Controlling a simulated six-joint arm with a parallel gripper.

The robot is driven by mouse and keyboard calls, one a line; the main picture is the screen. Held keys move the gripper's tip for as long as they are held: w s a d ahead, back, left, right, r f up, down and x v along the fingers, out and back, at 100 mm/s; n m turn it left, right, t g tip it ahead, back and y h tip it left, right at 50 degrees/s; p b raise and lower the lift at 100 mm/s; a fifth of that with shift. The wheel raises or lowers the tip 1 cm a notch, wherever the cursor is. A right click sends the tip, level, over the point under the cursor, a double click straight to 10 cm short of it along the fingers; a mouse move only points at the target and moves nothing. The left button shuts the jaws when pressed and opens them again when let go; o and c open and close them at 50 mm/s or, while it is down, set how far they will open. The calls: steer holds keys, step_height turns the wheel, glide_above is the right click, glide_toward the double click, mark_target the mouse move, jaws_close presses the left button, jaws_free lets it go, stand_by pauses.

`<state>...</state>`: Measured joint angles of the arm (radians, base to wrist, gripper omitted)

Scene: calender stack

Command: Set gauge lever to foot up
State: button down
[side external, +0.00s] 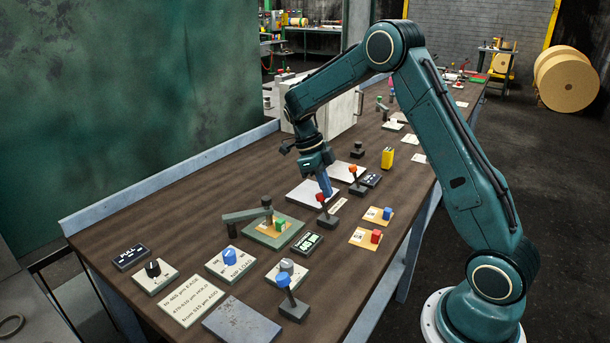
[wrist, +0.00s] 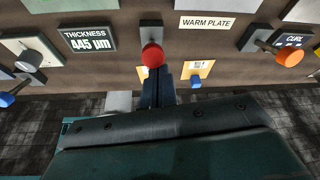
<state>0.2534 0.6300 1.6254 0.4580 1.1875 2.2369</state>
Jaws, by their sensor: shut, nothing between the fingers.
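The red-knobbed lever (side external: 321,198) stands on a small dark base near the middle of the bench, and its red knob (wrist: 152,55) shows in the wrist view. The thickness readout (wrist: 88,39) beside it reads 445 µm; it also shows in the side view (side external: 307,243). The gauge (side external: 247,215), a grey arm on a green base, stands left of the lever, with a green block (side external: 280,224) on its base. My gripper (side external: 328,192) is shut and empty, its blue fingertips (wrist: 158,88) right by the red knob. I cannot tell whether they touch.
An orange-knobbed lever (side external: 353,170) stands behind, near the warm plate label (wrist: 208,23). Cards with a blue block (side external: 387,213) and a red block (side external: 376,236) lie at right.

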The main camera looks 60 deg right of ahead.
mark_target(318, 194)
steer(key=shift+w+a, duration=0.1)
steer(key=shift+w, duration=0.4)
steer(key=shift+v, duration=1.4)
steer(key=shift+s+v, duration=0.2)
steer(key=shift+v, duration=0.85)
steer(key=shift+s+v, duration=0.2)
steer(key=shift+v, duration=0.9)
steer(key=shift+r, duration=0.15)
steer(key=shift+r, duration=0.1)
